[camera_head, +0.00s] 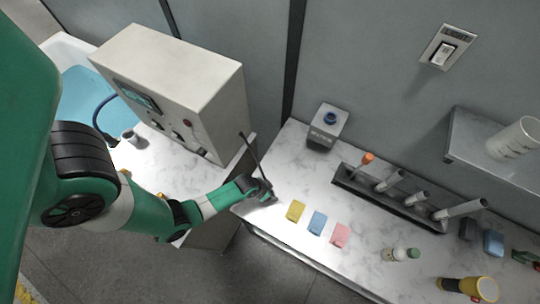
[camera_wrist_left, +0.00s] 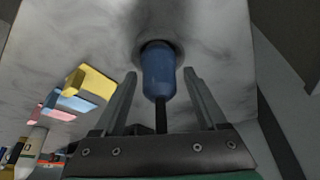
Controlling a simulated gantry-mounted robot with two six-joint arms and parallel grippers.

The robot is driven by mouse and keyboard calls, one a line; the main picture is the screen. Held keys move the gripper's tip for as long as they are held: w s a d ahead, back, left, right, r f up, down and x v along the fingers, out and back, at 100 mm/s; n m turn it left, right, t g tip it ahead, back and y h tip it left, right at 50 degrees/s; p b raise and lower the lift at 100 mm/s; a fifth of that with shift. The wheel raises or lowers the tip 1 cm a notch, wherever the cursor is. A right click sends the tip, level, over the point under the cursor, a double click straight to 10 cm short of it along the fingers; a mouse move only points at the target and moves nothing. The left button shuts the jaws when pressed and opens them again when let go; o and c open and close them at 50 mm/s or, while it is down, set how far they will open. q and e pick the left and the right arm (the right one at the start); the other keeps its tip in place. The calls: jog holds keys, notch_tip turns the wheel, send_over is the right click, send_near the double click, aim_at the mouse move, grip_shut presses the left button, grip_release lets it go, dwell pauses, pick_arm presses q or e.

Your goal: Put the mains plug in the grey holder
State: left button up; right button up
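My left gripper (camera_head: 264,192) is well away from both, low over the near left corner of the right worktop. In the left wrist view my left gripper (camera_wrist_left: 160,88) has its fingers apart, on either side of a blue cylinder (camera_wrist_left: 158,68) with a dark stem. I see gaps beside the cylinder. My right gripper does not show.
Yellow, blue and pink blocks (camera_head: 296,211) lie right of my gripper. A dark rack (camera_head: 390,200) holds tubes behind them. A gap separates the worktops.

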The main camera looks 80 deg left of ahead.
pick_arm(q)
jog(key=p+v, duration=0.8)
jog(key=v, duration=0.4)
jog(key=shift+r, duration=0.1)
